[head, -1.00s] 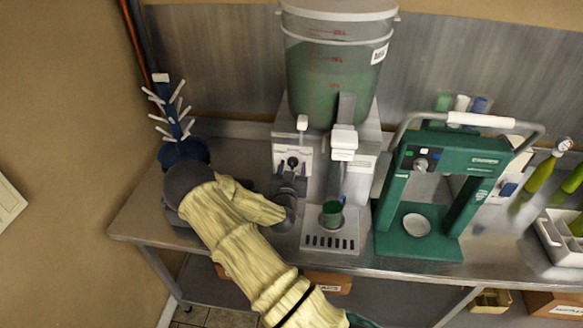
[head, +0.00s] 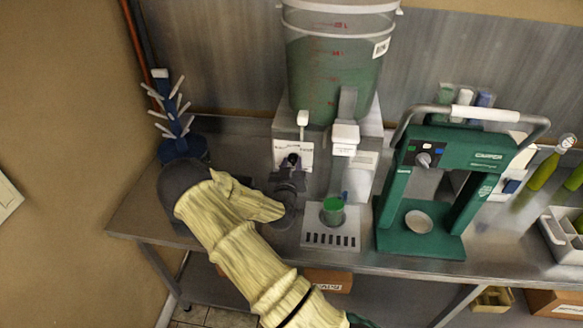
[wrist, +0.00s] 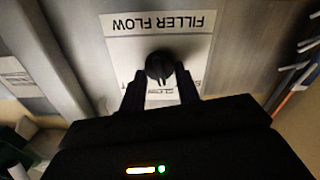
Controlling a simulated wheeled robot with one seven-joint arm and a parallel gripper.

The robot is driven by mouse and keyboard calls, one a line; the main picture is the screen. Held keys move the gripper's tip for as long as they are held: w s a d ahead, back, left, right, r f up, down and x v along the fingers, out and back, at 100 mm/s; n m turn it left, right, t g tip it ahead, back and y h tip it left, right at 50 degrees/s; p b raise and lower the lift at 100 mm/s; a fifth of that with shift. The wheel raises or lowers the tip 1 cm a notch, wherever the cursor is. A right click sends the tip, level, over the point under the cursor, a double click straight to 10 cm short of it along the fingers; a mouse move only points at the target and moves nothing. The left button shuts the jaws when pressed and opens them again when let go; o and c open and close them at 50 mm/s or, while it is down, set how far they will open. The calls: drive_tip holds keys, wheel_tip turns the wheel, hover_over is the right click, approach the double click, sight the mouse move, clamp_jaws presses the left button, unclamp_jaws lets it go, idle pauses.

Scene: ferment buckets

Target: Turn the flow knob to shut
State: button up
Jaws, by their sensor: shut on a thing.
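The flow knob (wrist: 160,66) is black and round with a ridge across it, on a white panel (wrist: 119,24) lettered "FILLER FLOW", upside down in the wrist view. In the head view the knob (head: 291,161) is on the filler's front, just above my gripper (head: 289,185). In the wrist view my gripper (wrist: 161,88) has one dark finger on each side of the knob and is shut on it. The smaller lettering under the knob is partly hidden by the fingers, so I cannot read the knob's setting.
A green-filled cup (head: 333,214) stands on the slotted drip tray (head: 318,240) below the spout. A large bucket of green liquid (head: 327,75) sits above. The green capper (head: 450,190) is close on the right. A blue bottle tree (head: 181,145) stands at left.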

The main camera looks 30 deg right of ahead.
drive_tip(key=n+b, duration=0.2)
drive_tip(key=n, duration=0.2)
drive_tip(key=shift+a+f+b, duration=0.1)
drive_tip(key=shift+b, duration=0.2)
drive_tip(key=shift+n+b, duration=0.55)
drive_tip(key=shift+n, duration=0.85)
drive_tip(key=shift+w, duration=0.1)
drive_tip(key=o, duration=1)
drive_tip(key=shift+c, duration=0.2)
